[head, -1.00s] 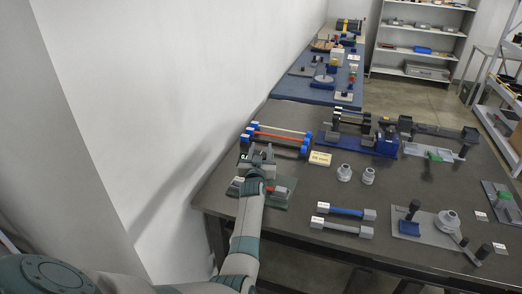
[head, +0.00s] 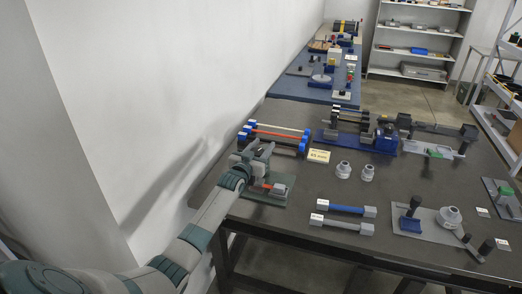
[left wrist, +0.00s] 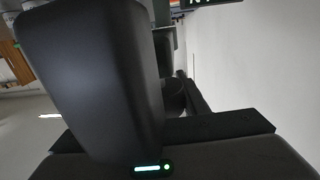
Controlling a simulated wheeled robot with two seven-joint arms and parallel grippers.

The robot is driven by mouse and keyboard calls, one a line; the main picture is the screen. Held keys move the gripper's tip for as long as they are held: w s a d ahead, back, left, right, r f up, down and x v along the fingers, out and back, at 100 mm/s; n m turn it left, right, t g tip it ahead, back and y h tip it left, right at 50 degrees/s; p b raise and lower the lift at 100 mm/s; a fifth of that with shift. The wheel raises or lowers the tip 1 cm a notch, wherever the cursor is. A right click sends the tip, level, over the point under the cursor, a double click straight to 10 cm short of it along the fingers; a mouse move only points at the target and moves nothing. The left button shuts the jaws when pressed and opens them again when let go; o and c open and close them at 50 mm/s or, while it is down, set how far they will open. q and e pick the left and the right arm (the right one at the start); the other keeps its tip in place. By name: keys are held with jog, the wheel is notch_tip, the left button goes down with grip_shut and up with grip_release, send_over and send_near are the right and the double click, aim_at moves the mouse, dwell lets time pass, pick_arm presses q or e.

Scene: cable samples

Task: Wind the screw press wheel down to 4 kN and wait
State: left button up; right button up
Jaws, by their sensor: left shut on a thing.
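The screw press (head: 268,190) stands at the left end of the dark table, with a green base and a small red part low on it. My left gripper (head: 262,152) is at the top of the press, shut on what appears to be its wheel. The gripper and wrist hide most of the wheel. In the left wrist view a dark gripper finger (left wrist: 95,80) fills much of the picture, and a dark bar lies beside it. White characters on a dark display (left wrist: 205,3) are cut off at the top edge, so no force value is readable. My right gripper is out of view.
Rods with blue ends (head: 275,136) lie close behind the press. Blue (head: 346,209) and grey (head: 341,224) bar samples lie near the front edge. The white wall is close on the left.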

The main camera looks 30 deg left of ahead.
pick_arm(q)
jog(key=shift+w+d+r+m+h+b, duration=0.1)
jog(key=shift+r+m+h+b, duration=0.15)
jog(key=shift+h+b, duration=0.3)
jog(key=shift+d+r+m+h+b, duration=0.1)
jog(key=shift+m+h+b, duration=0.25)
jog(key=shift+b, duration=0.25)
jog(key=o, duration=1.1)
jog(key=shift+f, duration=0.15)
jog(key=shift+f, duration=0.1)
